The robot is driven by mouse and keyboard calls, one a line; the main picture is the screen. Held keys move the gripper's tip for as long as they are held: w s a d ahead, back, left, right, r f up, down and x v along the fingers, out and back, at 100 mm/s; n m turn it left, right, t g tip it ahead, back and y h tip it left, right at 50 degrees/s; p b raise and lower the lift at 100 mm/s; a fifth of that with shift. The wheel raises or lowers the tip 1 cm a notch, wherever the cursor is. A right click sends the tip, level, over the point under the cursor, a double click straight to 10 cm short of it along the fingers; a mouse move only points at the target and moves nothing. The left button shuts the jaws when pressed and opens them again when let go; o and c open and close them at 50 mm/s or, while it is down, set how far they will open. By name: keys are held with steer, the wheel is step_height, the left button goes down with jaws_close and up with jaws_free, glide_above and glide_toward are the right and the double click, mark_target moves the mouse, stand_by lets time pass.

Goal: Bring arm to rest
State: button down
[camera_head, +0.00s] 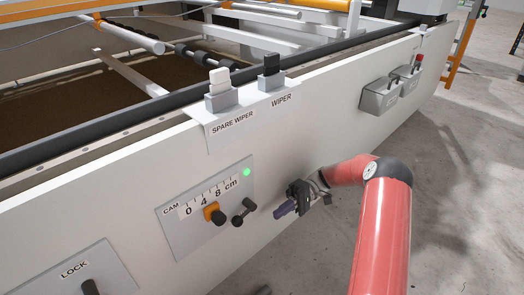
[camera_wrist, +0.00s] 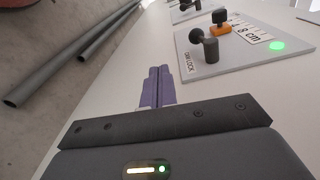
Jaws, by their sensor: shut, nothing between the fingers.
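My red arm reaches in from the lower right in the head view. My gripper (camera_head: 285,209) is at its end, in front of the white machine side panel (camera_head: 330,145), just right of the CAM plate (camera_head: 172,228). In the wrist view the purple fingers of my gripper (camera_wrist: 157,75) lie together with nothing between them. The CAM plate also shows in the wrist view (camera_wrist: 190,65), ahead and to the right of the fingers, apart from them.
The CAM plate carries an orange slider (camera_head: 212,211), a black cam lock lever (camera_head: 244,212) and a lit green lamp (camera_head: 247,172). A LOCK plate (camera_head: 70,278) is at lower left. Wiper holders (camera_head: 222,92) top the panel; grey boxes (camera_head: 380,98) hang right. Grey floor (camera_head: 470,190) is open at right.

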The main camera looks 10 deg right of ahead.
steer(key=s+a+r+m+t+h+p, duration=0.1)
steer(key=s+r+t+h, duration=0.1)
steer(key=s+r+h, duration=0.4)
steer(key=s+a+r+m+t+h+p, duration=0.1)
steer(key=s+a+r+t+h, duration=0.2)
steer(key=r, duration=0.6)
steer(key=s+d+r+m+t+h, duration=0.1)
steer(key=s+d+r+t+h, duration=0.1)
steer(key=s+r+t, duration=0.3)
steer(key=s+d+r+m+t+h+p, duration=0.1)
steer(key=s+d+r+m+t+h, duration=0.1)
steer(key=s, duration=0.8)
steer(key=shift+s+d+r+t+h, duration=0.35)
steer(key=shift+d+r+t+h, duration=0.55)
steer(key=shift+r+t, duration=0.6)
steer(key=shift+r, duration=0.1)
